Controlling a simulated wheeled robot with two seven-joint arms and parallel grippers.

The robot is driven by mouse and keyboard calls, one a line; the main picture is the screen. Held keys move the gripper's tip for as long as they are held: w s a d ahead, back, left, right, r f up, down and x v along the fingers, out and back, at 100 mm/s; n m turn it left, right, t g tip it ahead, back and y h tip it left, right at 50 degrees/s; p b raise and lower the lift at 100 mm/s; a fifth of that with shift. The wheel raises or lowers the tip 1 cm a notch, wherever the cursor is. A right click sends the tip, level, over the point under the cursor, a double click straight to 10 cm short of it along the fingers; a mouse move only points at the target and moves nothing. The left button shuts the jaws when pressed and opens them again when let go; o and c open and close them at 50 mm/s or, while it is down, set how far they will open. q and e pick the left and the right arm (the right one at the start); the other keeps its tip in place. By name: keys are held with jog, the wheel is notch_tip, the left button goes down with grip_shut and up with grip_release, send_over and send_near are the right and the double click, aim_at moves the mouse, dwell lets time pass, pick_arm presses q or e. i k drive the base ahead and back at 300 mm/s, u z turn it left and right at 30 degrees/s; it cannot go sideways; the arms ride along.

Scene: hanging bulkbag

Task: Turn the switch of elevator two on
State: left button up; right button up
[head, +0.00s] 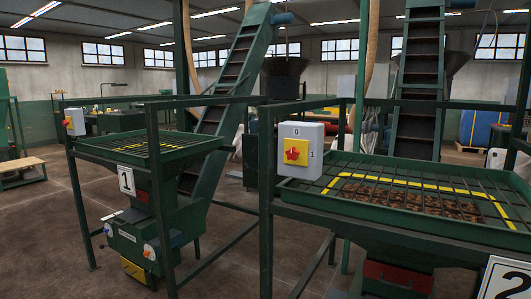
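A grey switch box (300,151) with a yellow plate and a red rotary knob (296,152) is fixed to the green frame of the right-hand hopper. It is marked 0 at the top and 1 at the right. I cannot clearly tell which mark the knob points to. The sign "2" (505,280) is on the same hopper, at the lower right, partly cut off. A similar smaller switch box (74,122) sits on the left hopper's frame, which carries the sign "1" (126,180). Neither of my grippers shows in the head view.
The right hopper (400,215) has a grid cover with brown material under it. An inclined conveyor (420,80) rises behind it, another (228,90) behind the left hopper. Green posts and rails (266,210) stand close in front. Floor (50,235) is open at the left.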

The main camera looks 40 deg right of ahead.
aim_at(292, 154)
jog(key=z, duration=0.55)
jog(key=i, duration=0.85)
jog(key=z, duration=0.85)
